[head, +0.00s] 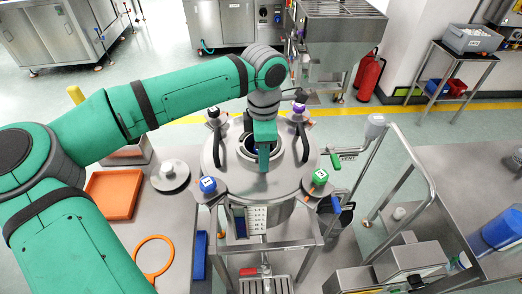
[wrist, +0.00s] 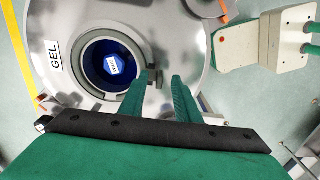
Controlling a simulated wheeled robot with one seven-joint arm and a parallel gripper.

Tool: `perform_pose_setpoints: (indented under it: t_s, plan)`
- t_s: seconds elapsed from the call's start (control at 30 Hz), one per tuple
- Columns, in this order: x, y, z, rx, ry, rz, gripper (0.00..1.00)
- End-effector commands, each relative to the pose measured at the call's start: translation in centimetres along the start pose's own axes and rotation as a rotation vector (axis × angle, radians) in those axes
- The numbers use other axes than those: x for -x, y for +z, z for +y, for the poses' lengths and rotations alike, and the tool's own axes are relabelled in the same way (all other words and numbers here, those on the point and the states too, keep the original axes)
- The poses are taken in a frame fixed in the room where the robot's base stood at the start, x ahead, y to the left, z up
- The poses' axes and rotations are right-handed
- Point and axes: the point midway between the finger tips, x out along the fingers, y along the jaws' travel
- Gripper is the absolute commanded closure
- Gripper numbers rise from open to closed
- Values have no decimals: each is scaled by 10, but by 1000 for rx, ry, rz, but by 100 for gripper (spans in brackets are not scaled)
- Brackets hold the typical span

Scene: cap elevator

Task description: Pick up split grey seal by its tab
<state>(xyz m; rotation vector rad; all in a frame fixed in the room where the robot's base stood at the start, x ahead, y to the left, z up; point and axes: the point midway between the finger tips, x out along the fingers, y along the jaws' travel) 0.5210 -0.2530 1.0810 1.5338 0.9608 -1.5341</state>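A grey ring, which looks like the split grey seal (wrist: 84,83), lies around the round opening in the top of the steel vessel. A small dark grey block, perhaps its tab (wrist: 154,76), sticks out at the ring's right side, near my fingertips. I cannot make out the split. My gripper (wrist: 160,82) is open, with its two green fingers apart and the block close to the gap between their tips; contact cannot be told. In the head view my gripper (head: 263,160) points down over the opening and hides part of the ring.
The vessel lid (head: 235,181) carries dark upright handles and coloured knobs, including a blue knob (head: 208,185) and a green knob (head: 319,177). An orange ring (head: 136,252), an orange tray (head: 113,194) and a grey round cover (head: 170,183) lie on the left bench.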

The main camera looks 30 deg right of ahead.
Motion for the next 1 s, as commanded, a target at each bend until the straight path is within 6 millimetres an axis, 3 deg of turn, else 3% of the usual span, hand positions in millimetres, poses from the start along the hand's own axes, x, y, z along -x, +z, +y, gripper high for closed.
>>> perform_pose_setpoints:
  t_s: [0.17,0.3,0.33,0.77,1.0]
  plan:
    - [0,0,0,0,1,0,70]
    - [0,0,0,1,1,0,99]
    - [0,0,0,1,1,0,100]
    - [3,-1,0,3,1,0,100]
    - [27,-2,1,3,3,1,100]
